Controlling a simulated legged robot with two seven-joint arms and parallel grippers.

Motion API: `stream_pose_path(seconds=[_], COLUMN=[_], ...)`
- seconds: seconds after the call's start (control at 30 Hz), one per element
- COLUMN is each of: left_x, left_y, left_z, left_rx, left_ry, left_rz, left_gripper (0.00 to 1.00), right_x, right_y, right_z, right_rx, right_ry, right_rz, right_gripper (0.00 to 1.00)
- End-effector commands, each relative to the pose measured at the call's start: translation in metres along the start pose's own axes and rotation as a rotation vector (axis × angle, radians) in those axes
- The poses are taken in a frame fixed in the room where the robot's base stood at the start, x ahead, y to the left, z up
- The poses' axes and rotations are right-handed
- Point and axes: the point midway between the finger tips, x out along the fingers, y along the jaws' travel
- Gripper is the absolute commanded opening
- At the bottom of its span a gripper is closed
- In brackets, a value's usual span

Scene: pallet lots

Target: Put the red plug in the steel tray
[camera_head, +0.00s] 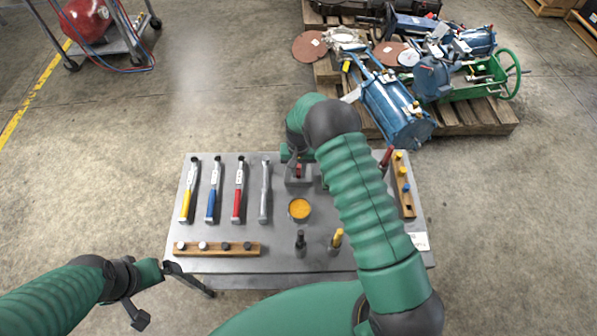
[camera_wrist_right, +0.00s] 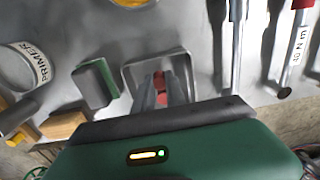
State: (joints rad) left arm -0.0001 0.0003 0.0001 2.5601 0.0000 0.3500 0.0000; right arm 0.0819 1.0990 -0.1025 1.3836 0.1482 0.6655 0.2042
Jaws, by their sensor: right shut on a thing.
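The red plug (camera_wrist_right: 160,80) is between the fingertips of my right gripper (camera_wrist_right: 162,88), which is shut on it. In the wrist view, the plug and fingertips are over or inside the square steel tray (camera_wrist_right: 184,58); I cannot tell whether the plug touches the tray floor. In the head view, the plug (camera_head: 298,169) shows as a small red spot at the steel tray (camera_head: 299,183), and my right arm partly covers this area. My left gripper (camera_head: 150,292) is off the table's front left corner, away from the tray; its jaw state is unclear.
Torque wrenches (camera_head: 213,190) lie left of the tray. An orange-filled tin (camera_head: 299,209) stands in front. A wooden rack (camera_head: 404,190) holds yellow and blue plugs at right; another rack (camera_head: 217,249) lies front left. A grey-green sponge (camera_wrist_right: 95,82) is beside the tray.

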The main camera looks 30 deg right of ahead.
Motion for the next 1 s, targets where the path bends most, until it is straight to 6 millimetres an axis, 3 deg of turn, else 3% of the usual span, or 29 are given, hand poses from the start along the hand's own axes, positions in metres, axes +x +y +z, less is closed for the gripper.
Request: stream_pose_path(seconds=[0.1, 0.13, 0.27, 0.63, 1.0], left_x=[0.000, 0.000, 0.000, -0.003, -0.027], left_y=[0.000, 0.000, 0.000, 0.000, 0.000], left_z=[0.000, 0.000, 0.000, -0.001, -0.006], left_rx=[0.000, 0.000, 0.000, 0.000, 0.000], left_ry=[0.000, 0.000, 0.001, 0.000, 0.001], left_rz=[0.000, 0.000, 0.000, 0.000, 0.000], left_gripper=[1.00, 1.00, 1.00, 1.00, 1.00], right_x=[0.000, 0.000, 0.000, -0.008, -0.095], right_y=[0.000, 0.000, 0.000, 0.000, 0.001], right_z=[0.000, 0.000, 0.000, 0.000, -0.001], right_rx=[0.000, 0.000, 0.000, 0.000, 0.000], right_ry=[-0.001, -0.001, -0.001, 0.001, 0.002], right_rz=[0.000, 0.000, 0.000, -0.001, -0.001], right_gripper=[0.00, 0.19, 0.36, 0.37, 0.37])
